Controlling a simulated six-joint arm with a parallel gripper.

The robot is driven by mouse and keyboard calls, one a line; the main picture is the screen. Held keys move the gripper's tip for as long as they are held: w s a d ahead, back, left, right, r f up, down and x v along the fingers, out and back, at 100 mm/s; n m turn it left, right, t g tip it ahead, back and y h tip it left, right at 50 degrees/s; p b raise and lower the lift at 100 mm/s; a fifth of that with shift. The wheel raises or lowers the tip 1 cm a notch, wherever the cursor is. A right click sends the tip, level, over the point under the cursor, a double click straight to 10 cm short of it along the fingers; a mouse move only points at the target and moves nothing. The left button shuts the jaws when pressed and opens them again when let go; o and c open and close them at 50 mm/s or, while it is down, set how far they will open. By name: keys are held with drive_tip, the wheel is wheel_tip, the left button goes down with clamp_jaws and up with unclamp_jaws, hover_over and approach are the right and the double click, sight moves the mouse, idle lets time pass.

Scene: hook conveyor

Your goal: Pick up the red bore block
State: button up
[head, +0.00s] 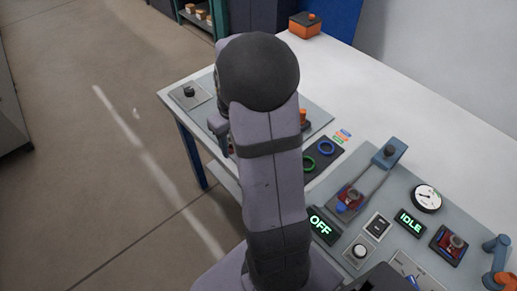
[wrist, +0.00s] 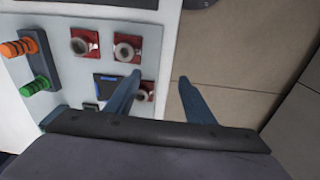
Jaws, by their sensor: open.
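In the wrist view, three red blocks with round grey bores sit on the pale tabletop: one at upper left (wrist: 84,41), one at upper middle (wrist: 127,46) and one lower down (wrist: 147,89), partly hidden by my left finger. I cannot tell which one the task means. My gripper (wrist: 160,76) is open and empty, its two fingers spread over the table's edge, with the left finger beside the lower block and the right one over the floor.
Orange (wrist: 18,47) and green (wrist: 36,86) pegs stand at left in the wrist view. In the head view, blue (head: 325,148) and green (head: 308,163) rings, an "OFF" display (head: 321,226), an "IDLE" display (head: 410,221) and a round dial (head: 427,198) are right of my arm.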

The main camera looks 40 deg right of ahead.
drive_tip(key=s+d, duration=0.1)
drive_tip(key=d, duration=0.7)
drive_tip(key=shift+g, duration=0.4)
drive_tip(key=shift+s+a+f+p, duration=0.15)
drive_tip(key=shift+f+p, duration=0.5)
drive_tip(key=shift+f, duration=1.1)
drive_tip(key=shift+s+a+f+p, duration=0.2)
drive_tip(key=shift+f+p, duration=0.45)
drive_tip(key=shift+f, duration=1.05)
drive_tip(key=shift+d, duration=0.15)
clamp_jaws()
